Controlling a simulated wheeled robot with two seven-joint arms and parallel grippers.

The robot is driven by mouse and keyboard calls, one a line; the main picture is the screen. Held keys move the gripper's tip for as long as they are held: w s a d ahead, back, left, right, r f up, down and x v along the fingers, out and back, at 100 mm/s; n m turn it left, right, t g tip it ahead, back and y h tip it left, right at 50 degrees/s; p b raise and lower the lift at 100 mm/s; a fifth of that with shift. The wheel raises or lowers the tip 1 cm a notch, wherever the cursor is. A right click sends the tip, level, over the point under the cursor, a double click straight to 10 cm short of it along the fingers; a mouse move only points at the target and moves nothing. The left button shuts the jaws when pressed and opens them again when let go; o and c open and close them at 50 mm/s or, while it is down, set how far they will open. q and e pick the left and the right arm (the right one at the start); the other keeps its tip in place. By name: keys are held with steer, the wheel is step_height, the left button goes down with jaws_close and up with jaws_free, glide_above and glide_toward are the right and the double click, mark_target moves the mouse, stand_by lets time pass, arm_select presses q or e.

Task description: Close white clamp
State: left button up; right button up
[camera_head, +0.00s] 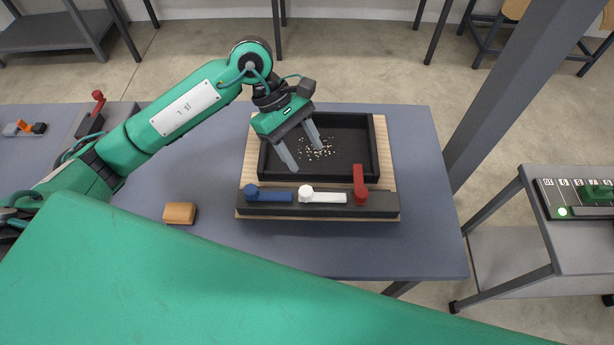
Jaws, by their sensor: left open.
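The white clamp (322,197) lies on the black front bar of a tray fixture, its lever lying flat along the bar and pointing right. A blue clamp (268,195) to its left also lies along the bar. A red clamp (360,184) to its right has its lever turned away from the bar, towards the tray. My left gripper (307,158) is open and empty above the tray, behind the white clamp and apart from it. My right gripper is not in view.
The black tray (372,150) holds small pale bits and sits on a wooden board (250,160) on the blue-grey table (425,220). An orange-brown block (179,213) lies left of the board. A cart with a panel (575,196) stands at the right.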

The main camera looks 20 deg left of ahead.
arm_select(q)
steer(key=w+a+y, duration=0.2)
steer(key=a, duration=0.2)
steer(key=p, duration=0.5)
glide_toward(305, 190)
steer(key=shift+m, duration=0.3)
steer(key=x, duration=0.7)
steer(key=shift+s+d, duration=0.15)
steer(key=shift+d, duration=0.05)
steer(key=shift+x, duration=0.85)
steer(key=shift+a, duration=0.1)
jaws_close()
